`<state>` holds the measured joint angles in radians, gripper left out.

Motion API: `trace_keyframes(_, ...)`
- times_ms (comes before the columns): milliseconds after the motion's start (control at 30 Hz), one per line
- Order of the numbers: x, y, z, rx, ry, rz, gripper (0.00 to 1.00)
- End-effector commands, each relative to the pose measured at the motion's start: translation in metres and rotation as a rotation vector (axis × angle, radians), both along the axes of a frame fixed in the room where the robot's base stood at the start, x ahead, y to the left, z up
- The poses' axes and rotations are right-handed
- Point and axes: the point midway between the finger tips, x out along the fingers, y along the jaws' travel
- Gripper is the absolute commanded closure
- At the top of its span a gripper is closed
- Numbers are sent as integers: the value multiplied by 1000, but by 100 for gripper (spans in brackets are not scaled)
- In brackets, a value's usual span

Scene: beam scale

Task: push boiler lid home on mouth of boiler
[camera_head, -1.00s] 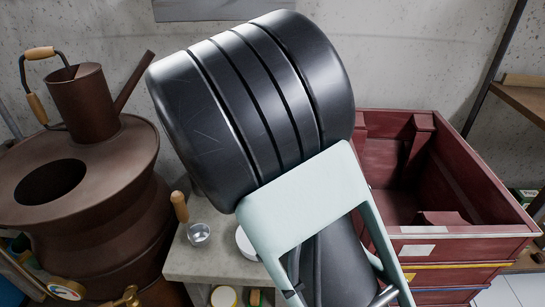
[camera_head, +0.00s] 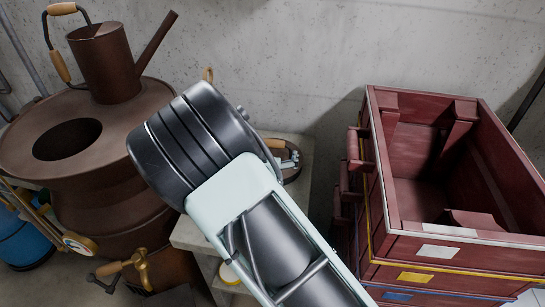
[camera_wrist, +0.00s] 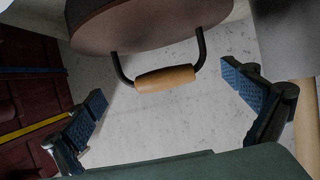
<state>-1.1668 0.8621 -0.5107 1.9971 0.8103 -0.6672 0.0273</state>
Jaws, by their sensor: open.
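The brown boiler (camera_head: 100,195) stands at the left, and its round dark mouth (camera_head: 68,139) is open on top. The boiler lid (camera_wrist: 150,28) is a brown disc with a wooden grip on a black wire handle (camera_wrist: 165,78). In the head view the lid (camera_head: 293,173) lies on the grey bench, mostly hidden behind my arm. My gripper (camera_wrist: 173,95) is open, with its blue-padded fingers on either side of the wooden grip and apart from it. In the head view my arm hides most of the gripper.
A brown can (camera_head: 103,62) with a wooden-gripped handle and a spout stands on the boiler beside the mouth. Stacked red crates (camera_head: 440,200) stand right of the bench (camera_head: 305,200). Valves and a gauge (camera_head: 80,243) jut from the boiler's front. The wall is behind.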

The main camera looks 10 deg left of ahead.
Motion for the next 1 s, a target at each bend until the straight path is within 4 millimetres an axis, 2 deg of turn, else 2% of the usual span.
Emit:
trace_keyframes(333, 43, 5, -10, -1, -1, -1, 0)
trace_keyframes(667, 47, 5, -13, 0, 0, -1, 1)
trace_keyframes(1000, 47, 6, -13, 0, 0, -1, 39)
